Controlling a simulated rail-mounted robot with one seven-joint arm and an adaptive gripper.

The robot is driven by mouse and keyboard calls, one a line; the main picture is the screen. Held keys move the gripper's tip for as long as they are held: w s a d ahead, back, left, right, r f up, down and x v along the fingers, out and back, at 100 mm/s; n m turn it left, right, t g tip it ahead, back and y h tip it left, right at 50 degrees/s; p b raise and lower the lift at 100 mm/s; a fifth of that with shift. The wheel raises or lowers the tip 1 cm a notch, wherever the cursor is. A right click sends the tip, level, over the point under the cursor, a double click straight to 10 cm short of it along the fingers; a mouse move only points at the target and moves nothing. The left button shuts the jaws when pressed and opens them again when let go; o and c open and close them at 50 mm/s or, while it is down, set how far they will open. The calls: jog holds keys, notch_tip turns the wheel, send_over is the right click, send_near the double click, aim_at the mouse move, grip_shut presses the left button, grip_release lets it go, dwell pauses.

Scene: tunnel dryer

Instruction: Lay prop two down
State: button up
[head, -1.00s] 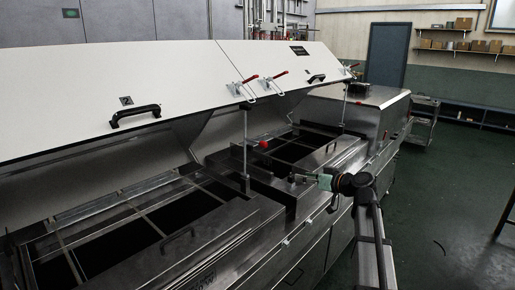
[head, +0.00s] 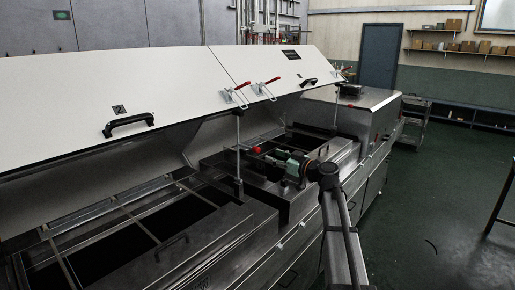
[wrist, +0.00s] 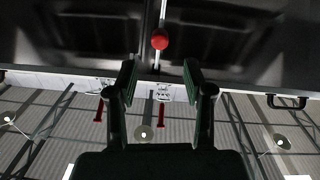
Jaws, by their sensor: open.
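Prop two appears to be the upright metal rod (head: 238,155) that stands under the raised white lid marked 2 (head: 165,85). A red ball knob (head: 257,149) sits beside it. In the wrist view a red knob (wrist: 160,39) shows in front of a thin rod (wrist: 162,12), centred above the gap between my fingers. My gripper (head: 270,157) is open and empty, just right of the knob in the head view. In the wrist view my gripper (wrist: 159,72) has its two fingers spread, and the knob lies beyond their tips, apart from them.
The open dryer bays (head: 90,260) lie below the lids. Red-handled latches (head: 240,92) and a black lid handle (head: 129,124) are on the lids' lower edge. Another raised lid (head: 285,72) is farther right. Open green floor (head: 440,210) lies to the right.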

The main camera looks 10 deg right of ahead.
aim_at(259, 150)
jog(key=p+x, duration=0.2)
jog(key=x, duration=0.7)
jog(key=shift+w+a+p, duration=0.1)
jog(key=shift+w+p, duration=0.05)
jog(key=shift+p, duration=0.15)
grip_shut()
